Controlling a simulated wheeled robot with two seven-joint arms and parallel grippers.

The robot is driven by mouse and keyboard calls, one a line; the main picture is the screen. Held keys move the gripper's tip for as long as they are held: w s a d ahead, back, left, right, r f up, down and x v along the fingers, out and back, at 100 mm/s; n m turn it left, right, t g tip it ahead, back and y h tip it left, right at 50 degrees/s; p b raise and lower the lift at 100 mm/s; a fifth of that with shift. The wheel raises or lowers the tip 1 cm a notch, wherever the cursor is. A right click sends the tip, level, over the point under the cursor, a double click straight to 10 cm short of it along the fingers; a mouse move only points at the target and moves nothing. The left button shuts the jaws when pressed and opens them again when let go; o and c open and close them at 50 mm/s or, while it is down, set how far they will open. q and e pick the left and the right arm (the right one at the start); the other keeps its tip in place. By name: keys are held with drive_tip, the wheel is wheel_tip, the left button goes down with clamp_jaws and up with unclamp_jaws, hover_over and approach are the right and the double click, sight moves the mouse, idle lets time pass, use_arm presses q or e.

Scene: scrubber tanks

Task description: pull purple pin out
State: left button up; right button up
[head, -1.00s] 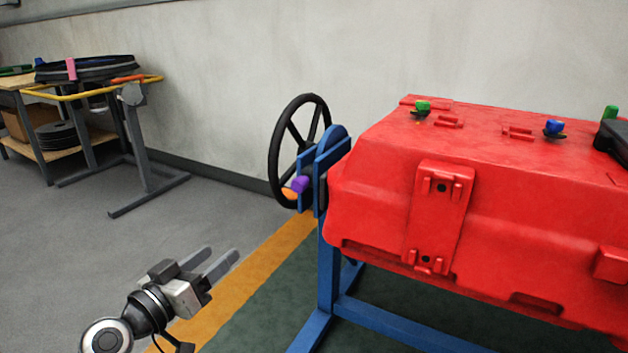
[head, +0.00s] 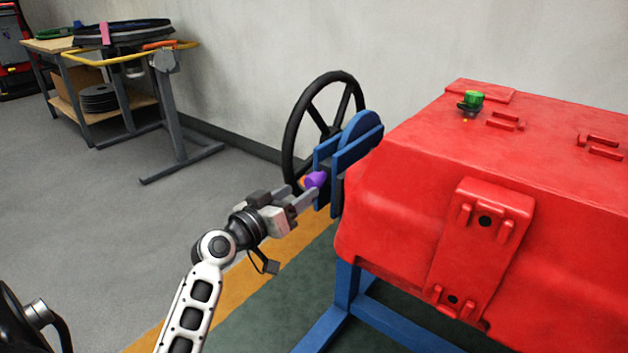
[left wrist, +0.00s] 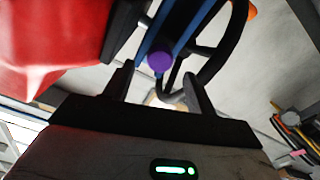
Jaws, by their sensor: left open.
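The purple pin (head: 316,179) sticks out of the blue bracket (head: 352,150) beside the black handwheel (head: 300,125). My left gripper (head: 307,194) is open, with its fingertips close to the pin in the head view. In the left wrist view the pin's round purple end (left wrist: 159,61) lies beyond and between the two open fingers (left wrist: 158,82). I cannot tell whether a finger touches it. An orange part (head: 303,183) shows just left of the pin, partly hidden. My right gripper is not in view.
The red tank (head: 400,210) with a green knob (head: 473,98) stands to the right on a blue frame (head: 346,285). A grey stand with a yellow hoop (head: 165,62) and a workbench (head: 50,46) stand at the back left.

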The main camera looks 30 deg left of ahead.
sight(310, 185)
use_arm(q)
drive_tip(key=w, duration=0.6)
drive_tip(key=shift+w+d, duration=0.2)
drive_tip(key=shift+d, duration=0.05)
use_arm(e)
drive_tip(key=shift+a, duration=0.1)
use_arm(q)
drive_tip(key=shift+c, duration=0.3)
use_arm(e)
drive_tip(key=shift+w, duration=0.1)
